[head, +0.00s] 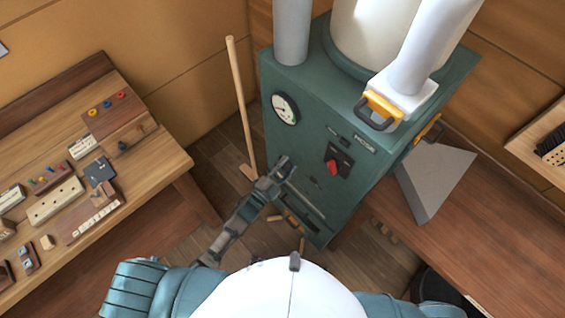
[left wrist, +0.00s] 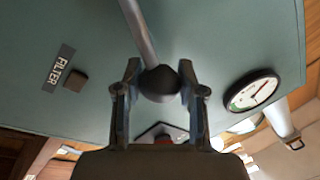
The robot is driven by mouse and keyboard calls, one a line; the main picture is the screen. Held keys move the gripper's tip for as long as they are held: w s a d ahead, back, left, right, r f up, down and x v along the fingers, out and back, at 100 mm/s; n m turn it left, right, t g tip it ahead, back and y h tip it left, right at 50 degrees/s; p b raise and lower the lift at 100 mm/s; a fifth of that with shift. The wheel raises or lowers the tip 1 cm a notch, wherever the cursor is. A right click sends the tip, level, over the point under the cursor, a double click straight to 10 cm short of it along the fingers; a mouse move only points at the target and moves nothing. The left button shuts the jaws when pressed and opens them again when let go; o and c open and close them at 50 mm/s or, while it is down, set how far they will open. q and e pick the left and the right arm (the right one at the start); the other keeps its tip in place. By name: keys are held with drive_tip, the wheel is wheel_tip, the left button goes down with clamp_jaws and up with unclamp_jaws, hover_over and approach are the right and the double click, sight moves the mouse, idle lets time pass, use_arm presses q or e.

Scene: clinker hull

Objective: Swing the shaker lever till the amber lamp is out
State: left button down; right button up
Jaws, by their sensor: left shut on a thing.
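The shaker lever (head: 305,200) is a thin grey rod on the front of the green cabinet (head: 290,150). My left gripper (head: 272,180) is at its end. In the left wrist view the lever's rod (left wrist: 138,30) runs up from a dark round knob (left wrist: 160,83), and my left gripper (left wrist: 160,95) is shut on that knob. A small dark brown block (left wrist: 75,80) sits beside a FILTER label (left wrist: 58,68); it shows no glow, and I cannot tell if it is the amber lamp. My right gripper is not in view.
The cabinet carries a round gauge (head: 284,109) and a red switch (head: 333,167). A broom (head: 240,105) leans left of it. A workbench (head: 165,155) with small tools is at left, another bench (head: 480,225) at right. A yellow-handled duct end (head: 380,108) is on the cabinet.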

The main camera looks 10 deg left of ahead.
use_arm(q)
drive_tip(key=shift+s+d, duration=0.1)
drive_tip(key=shift+d, duration=0.15)
drive_tip(key=c, duration=0.7)
unclamp_jaws()
drive_tip(key=shift+f, duration=0.1)
drive_tip(key=shift+d, duration=0.15)
drive_tip(key=v, duration=1.2)
